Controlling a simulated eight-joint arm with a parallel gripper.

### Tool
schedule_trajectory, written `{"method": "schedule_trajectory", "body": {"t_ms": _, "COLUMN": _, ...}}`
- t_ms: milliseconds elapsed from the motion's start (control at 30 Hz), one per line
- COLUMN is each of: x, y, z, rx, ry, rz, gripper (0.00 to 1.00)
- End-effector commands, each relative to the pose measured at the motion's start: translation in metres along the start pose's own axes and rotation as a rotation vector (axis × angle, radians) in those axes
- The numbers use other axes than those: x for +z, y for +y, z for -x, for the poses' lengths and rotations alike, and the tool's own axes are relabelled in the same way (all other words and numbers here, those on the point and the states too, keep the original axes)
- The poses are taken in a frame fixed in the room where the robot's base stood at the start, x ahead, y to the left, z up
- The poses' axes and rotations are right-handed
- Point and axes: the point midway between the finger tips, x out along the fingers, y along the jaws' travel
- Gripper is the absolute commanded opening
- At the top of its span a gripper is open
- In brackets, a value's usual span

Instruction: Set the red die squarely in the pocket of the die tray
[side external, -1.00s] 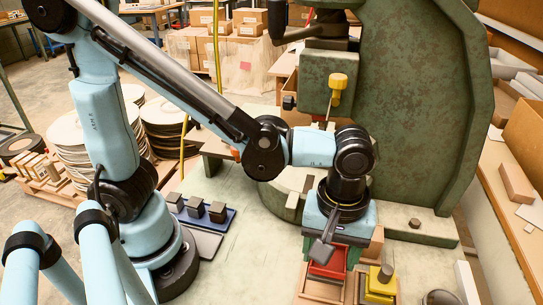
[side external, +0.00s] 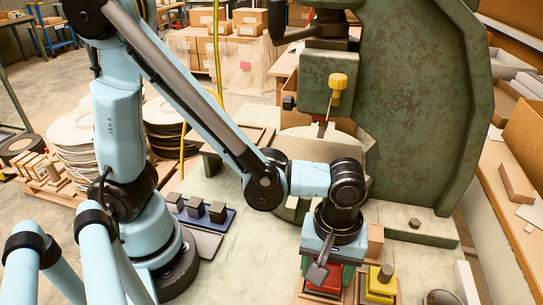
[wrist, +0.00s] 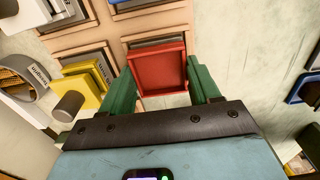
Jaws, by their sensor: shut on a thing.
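The red die (wrist: 160,70) is held between the two green fingers of my gripper (wrist: 160,90) in the wrist view. In the side view the red die (side external: 323,281) is below my gripper (side external: 325,262), low over the wooden die tray (side external: 306,297). The tray's tan dividers (wrist: 97,39) show in the wrist view. A dark grey edge shows just beyond the die there. The die hides what is under it, so I cannot tell whether it touches the tray or is in a pocket.
A yellow block (side external: 377,286) with a grey knob stands to the right of the red die. The green press (side external: 425,110) rises behind. A blue tray (side external: 180,207) with dark blocks lies left. Bare bench (side external: 255,245) lies between that tray and my gripper.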

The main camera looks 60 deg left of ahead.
Motion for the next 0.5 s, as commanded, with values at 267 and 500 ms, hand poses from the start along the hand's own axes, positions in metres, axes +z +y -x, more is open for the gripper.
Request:
{"method": "schedule_trajectory", "body": {"t_ms": 267, "x": 0.0000, "y": 0.0000, "z": -0.0010, "rx": 0.000, "ry": 0.000, "rz": 0.000, "gripper": 0.87}}
{"method": "schedule_trajectory", "body": {"t_ms": 500, "x": 0.0000, "y": 0.0000, "z": -0.0002, "rx": 0.000, "ry": 0.000, "rz": 0.000, "gripper": 0.87}}
